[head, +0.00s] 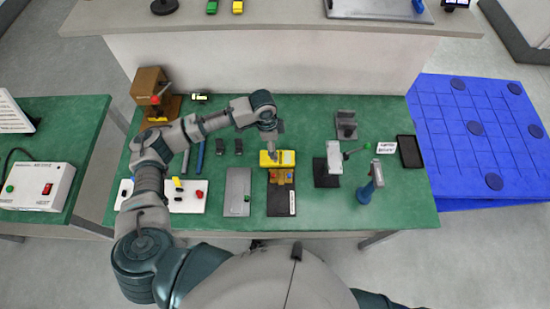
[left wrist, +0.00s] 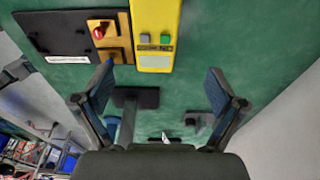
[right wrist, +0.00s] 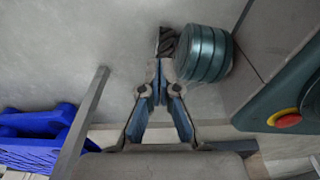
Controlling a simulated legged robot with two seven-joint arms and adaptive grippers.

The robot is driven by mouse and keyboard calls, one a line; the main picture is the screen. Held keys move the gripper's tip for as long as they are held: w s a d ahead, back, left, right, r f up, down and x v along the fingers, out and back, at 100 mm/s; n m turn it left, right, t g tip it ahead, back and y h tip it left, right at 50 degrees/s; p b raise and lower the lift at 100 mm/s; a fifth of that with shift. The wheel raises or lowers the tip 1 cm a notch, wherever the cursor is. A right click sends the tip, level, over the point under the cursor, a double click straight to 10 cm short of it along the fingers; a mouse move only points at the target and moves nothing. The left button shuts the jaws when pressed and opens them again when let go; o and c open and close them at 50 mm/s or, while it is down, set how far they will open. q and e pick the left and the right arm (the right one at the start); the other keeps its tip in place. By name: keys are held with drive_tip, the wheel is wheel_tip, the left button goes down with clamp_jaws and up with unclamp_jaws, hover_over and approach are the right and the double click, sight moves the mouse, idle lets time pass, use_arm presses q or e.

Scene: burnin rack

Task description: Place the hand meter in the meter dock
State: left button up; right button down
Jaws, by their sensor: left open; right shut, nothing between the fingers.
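The yellow hand meter (head: 285,158) lies on the green table, just behind a black board. The left wrist view shows the meter (left wrist: 155,35) with a small display and a grey and a green button. My left gripper (head: 271,149) is above the meter. In the left wrist view its spread fingers (left wrist: 160,80) are empty, with the meter's near end just beyond the tips. A grey stand (head: 346,126) at the back right may be the meter dock; I cannot tell for sure. My right gripper (right wrist: 160,68) is shut and empty, low above the floor.
The black board (head: 281,203) with a red knob, a grey plate (head: 237,192), a lever fixture (head: 334,160), a blue-handled tool (head: 370,183) and a black tablet (head: 409,151) crowd the table (head: 405,210). A blue pallet (head: 470,130) stands to the right.

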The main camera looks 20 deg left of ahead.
sight(280, 156)
use_arm(q)
drive_tip(key=f, duration=0.1)
drive_tip(key=d+f, duration=0.1)
drive_tip(key=f, duration=0.1)
drive_tip(key=shift+w+d+f, duration=0.1)
drive_tip(key=shift+f, duration=0.05)
drive_tip(key=f, duration=0.4)
drive_tip(key=shift+s+f, duration=0.2)
drive_tip(key=shift+s, duration=0.1)
drive_tip(key=shift+f+b, duration=0.3)
drive_tip(key=shift+f, duration=0.2)
use_arm(e)
drive_tip(key=shift+w+a+r, duration=0.15)
drive_tip(key=shift+w, duration=0.4)
drive_tip(key=shift+w+a+r, duration=0.1)
drive_tip(key=shift+w, duration=0.4)
use_arm(q)
drive_tip(key=shift+d, duration=0.15)
drive_tip(key=c, duration=1.5)
use_arm(e)
drive_tip(key=shift+s+d+f, duration=0.15)
drive_tip(key=shift+s, duration=0.3)
